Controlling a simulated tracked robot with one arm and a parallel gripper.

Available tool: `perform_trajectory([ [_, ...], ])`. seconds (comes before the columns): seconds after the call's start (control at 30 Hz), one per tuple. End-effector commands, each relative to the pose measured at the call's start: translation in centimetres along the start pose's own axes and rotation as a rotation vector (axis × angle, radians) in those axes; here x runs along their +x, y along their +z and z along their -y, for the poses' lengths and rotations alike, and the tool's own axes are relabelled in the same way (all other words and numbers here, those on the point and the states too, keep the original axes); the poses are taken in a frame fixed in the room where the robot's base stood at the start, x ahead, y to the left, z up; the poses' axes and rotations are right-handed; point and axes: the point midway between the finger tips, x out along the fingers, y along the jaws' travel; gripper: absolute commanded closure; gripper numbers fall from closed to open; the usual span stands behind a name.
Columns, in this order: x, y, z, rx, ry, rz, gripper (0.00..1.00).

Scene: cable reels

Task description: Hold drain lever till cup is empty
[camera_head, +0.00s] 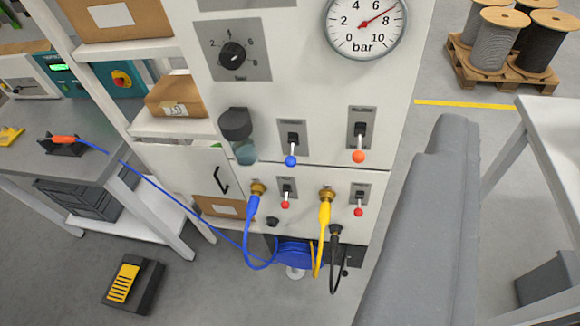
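A white cabinet panel (300,90) stands upright in the middle. A cup with a dark cap and a clear, blue-green lower bowl (244,151) hangs at its left side; I cannot tell its liquid level. Right of it are a lever with a blue ball (291,161) and a lever with an orange ball (358,156). Below are two small levers with red balls, left (285,204) and right (359,211). Their labels are too small to read, so I cannot tell which is the drain lever.
A gauge (364,24) points near 8 bar. A blue hose (252,208) and yellow hose (324,215) plug in below. A grey workbench (75,120) and yellow-black pedal (131,283) are left. Reels on a pallet (480,75) and a white table (555,125) are right.

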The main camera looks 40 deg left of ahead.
Motion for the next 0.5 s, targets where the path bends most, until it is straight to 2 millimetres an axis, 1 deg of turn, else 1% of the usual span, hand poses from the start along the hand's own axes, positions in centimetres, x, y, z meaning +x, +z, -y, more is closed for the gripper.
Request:
perform_trajectory([
  [0.33, 0.0, 0.01, 0.0, 0.0, 0.0, 0.0, 0.54],
  [0.43, 0.19, 0.05, 0.05, -0.006, 0.0, -0.002, 0.81],
  [0.5, 0.85, 0.32, 0.22, -0.026, 0.0, -0.008, 1.0],
])
